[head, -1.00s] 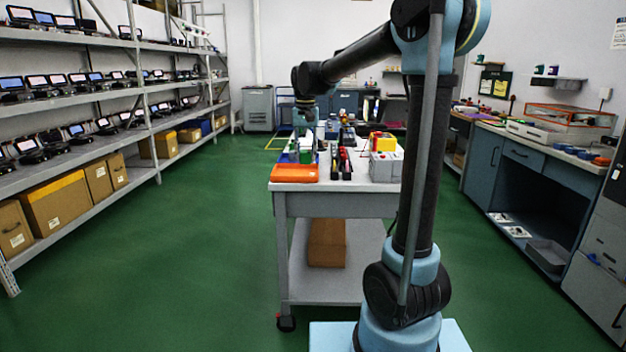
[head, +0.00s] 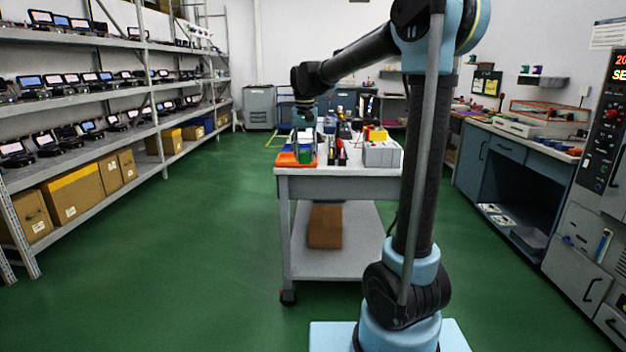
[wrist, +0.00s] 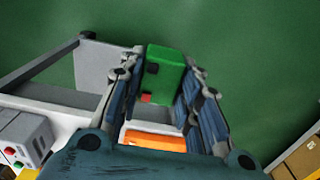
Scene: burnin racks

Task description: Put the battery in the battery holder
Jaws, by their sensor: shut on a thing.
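A green block (wrist: 165,75) with dark patches and a small red patch, which looks like the battery, is between the fingers of my gripper (wrist: 160,85) in the wrist view. The gripper is shut on it. In the head view my gripper (head: 304,140) is small and hangs over the near left part of the cart top, above or close to an orange tray (head: 290,160). The tray also shows below the fingers in the wrist view (wrist: 155,140). I cannot make out which thing is the battery holder.
The cart (head: 340,186) also bears a grey box (head: 383,154) at right and several small items. A brown box (head: 325,226) lies on its lower shelf. Shelves of devices (head: 100,100) line the left; a workbench (head: 505,165) stands right. The green floor at left is clear.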

